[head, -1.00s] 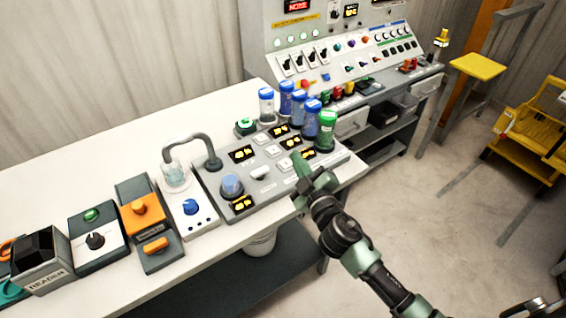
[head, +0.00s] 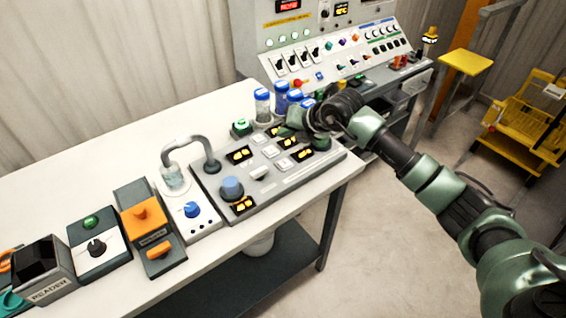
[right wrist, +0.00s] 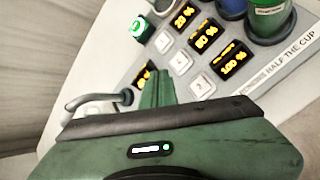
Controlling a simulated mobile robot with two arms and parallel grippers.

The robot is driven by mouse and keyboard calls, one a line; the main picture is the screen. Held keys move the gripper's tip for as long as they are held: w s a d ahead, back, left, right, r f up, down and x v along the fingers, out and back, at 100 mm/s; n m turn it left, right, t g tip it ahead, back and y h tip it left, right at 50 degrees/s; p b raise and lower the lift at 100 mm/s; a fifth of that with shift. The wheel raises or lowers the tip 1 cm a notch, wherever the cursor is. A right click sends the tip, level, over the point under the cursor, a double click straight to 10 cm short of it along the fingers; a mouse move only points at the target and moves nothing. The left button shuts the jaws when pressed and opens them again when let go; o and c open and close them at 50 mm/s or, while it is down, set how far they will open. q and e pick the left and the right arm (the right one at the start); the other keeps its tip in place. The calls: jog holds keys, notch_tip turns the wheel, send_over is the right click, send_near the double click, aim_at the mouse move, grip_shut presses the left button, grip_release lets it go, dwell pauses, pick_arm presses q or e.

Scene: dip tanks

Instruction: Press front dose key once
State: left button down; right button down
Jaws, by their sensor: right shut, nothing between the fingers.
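The grey dose panel (head: 215,190) lies on the white bench in the head view. It carries a diagonal row of white keys, and the nearest of that row is the front key (head: 284,163). The keys also show in the right wrist view, with a front one (right wrist: 203,86) right of my fingers. My right gripper (head: 288,130) is shut and empty over the back part of the panel, beside the lit displays. In the right wrist view its green fingers (right wrist: 157,85) point at the panel, left of the keys. I cannot tell its height. My left gripper is not in view.
Blue-capped tubes (head: 262,103) stand behind the panel, partly hidden by my right arm. A blue knob (head: 232,188) and a curved pipe (head: 190,140) are at its left. A green button (head: 241,127) sits behind it. Free floor lies right of the bench.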

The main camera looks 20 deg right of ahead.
aim_at(286, 165)
jog(key=shift+w+d, duration=0.1)
jog(key=shift+d, duration=0.15)
jog(key=shift+f, duration=0.15)
notch_tip(286, 165, down, 9)
jog(key=b, duration=0.5)
jog(key=shift+r+b, duration=0.2)
jog(key=shift+b, duration=0.15)
dwell(1.7)
jog(key=shift+f+b, duration=0.35)
jog(key=shift+f, duration=0.05)
